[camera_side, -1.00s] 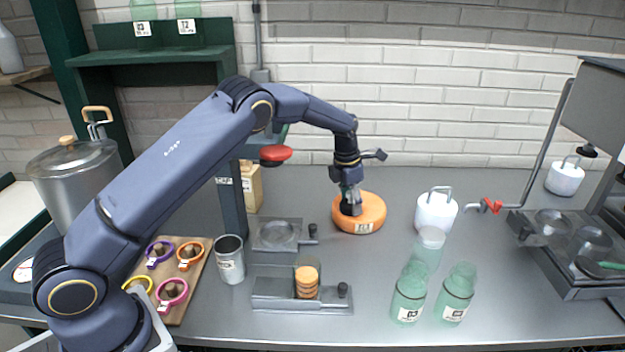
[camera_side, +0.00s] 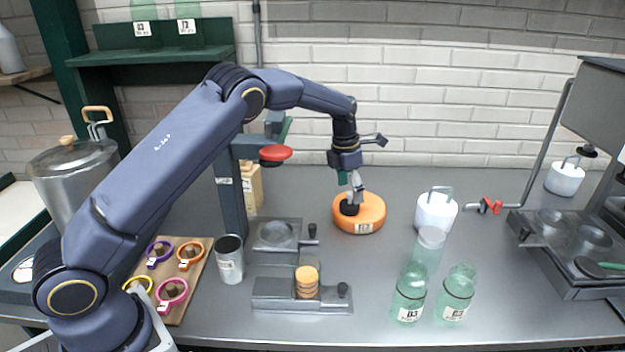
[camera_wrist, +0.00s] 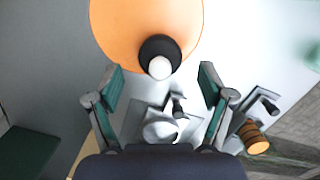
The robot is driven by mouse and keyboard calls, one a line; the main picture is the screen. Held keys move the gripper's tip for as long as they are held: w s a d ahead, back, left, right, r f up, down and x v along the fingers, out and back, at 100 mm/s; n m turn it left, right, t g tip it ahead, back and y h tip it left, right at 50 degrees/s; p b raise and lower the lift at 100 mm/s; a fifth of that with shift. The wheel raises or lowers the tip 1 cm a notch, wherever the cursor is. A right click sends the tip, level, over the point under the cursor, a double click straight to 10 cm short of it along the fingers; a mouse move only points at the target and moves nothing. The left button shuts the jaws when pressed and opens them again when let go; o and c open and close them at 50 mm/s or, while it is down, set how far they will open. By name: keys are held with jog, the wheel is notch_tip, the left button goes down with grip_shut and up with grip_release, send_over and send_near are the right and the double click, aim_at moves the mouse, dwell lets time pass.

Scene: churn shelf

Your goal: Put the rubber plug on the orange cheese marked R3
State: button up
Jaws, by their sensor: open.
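The orange cheese (camera_side: 368,216) is a thick round disc lying on the counter, with a white label on its front that is too small to read surely. The black rubber plug (camera_side: 349,208) rests on its top, left of centre, and seems to stand upright. In the wrist view the plug (camera_wrist: 160,52) has a pale round top and lies on the orange disc (camera_wrist: 110,25), towards its edge. My gripper (camera_side: 354,187) is just above the plug. In the wrist view its fingers (camera_wrist: 160,82) are spread wide, with nothing between the tips and the plug just beyond them.
A white lidded container (camera_side: 436,212) stands right of the cheese, with green bottles (camera_side: 409,296) in front. A post with a red disc (camera_side: 275,153) and a grey plate with a round recess (camera_side: 277,236) are to the left. Counter in front of the cheese is clear.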

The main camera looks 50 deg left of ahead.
aim_at(345, 204)
notch_tip(345, 204, up, 8)
jog(key=s, duration=0.1)
jog(key=shift+a, duration=0.2)
